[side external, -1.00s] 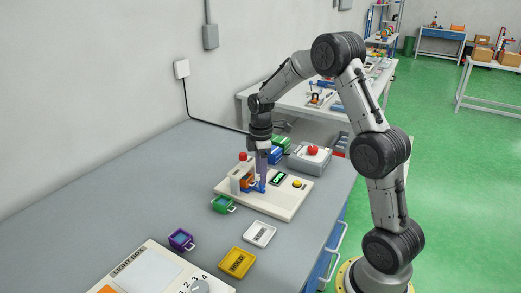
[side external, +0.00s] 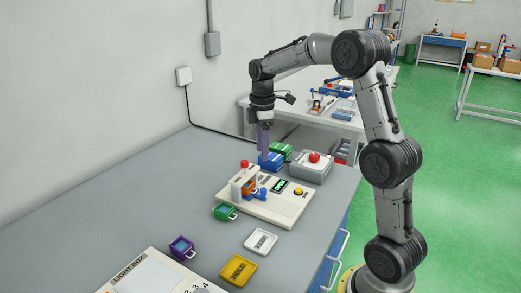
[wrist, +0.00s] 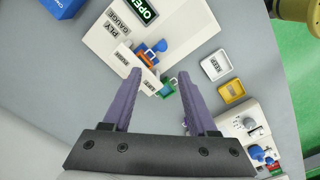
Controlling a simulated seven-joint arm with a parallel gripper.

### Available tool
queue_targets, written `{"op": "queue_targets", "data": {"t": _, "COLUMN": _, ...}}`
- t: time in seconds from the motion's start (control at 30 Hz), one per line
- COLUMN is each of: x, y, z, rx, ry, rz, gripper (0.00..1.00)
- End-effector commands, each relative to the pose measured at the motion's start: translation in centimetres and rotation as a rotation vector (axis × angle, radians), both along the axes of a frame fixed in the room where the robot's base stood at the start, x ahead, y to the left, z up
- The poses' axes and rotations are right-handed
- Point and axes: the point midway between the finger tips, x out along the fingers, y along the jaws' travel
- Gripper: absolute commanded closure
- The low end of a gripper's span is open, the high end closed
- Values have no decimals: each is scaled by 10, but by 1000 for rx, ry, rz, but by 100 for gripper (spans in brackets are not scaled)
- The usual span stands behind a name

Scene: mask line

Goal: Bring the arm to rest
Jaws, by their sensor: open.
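My gripper (side external: 264,157) hangs pointing down above the far end of the bench in the side view, higher than the white gauge board (side external: 290,208). In the wrist view its two purple fingers (wrist: 158,75) are spread with nothing held between them. The gauge board also shows in the wrist view (wrist: 187,22), labelled PLY GAUGE, with a display reading OPEN.
Blue (side external: 272,163) and green (side external: 281,149) boxes and a grey box with a red button (side external: 314,158) stand behind the board. A green tray (side external: 224,212), a purple tray (side external: 182,246), a white tray (side external: 261,241), a yellow HOLD tray (side external: 238,269) and a light box (side external: 150,273) lie nearer.

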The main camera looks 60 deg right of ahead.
Motion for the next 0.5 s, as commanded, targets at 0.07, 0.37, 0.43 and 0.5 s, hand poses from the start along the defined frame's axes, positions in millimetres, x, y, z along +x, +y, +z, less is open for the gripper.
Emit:
{"op": "queue_targets", "data": {"t": 0.07, "x": 2, "y": 5, "z": 4, "rx": -4, "ry": -8, "rz": 13, "gripper": 42}}
{"op": "queue_targets", "data": {"t": 0.37, "x": -31, "y": 75, "z": 83, "rx": -61, "ry": -174, "rz": 125, "gripper": 42}}
{"op": "queue_targets", "data": {"t": 0.43, "x": -50, "y": 93, "z": 96, "rx": -68, "ry": -215, "rz": 118, "gripper": 42}}
{"op": "queue_targets", "data": {"t": 0.5, "x": -71, "y": 111, "z": 105, "rx": -67, "ry": -256, "rz": 98, "gripper": 42}}
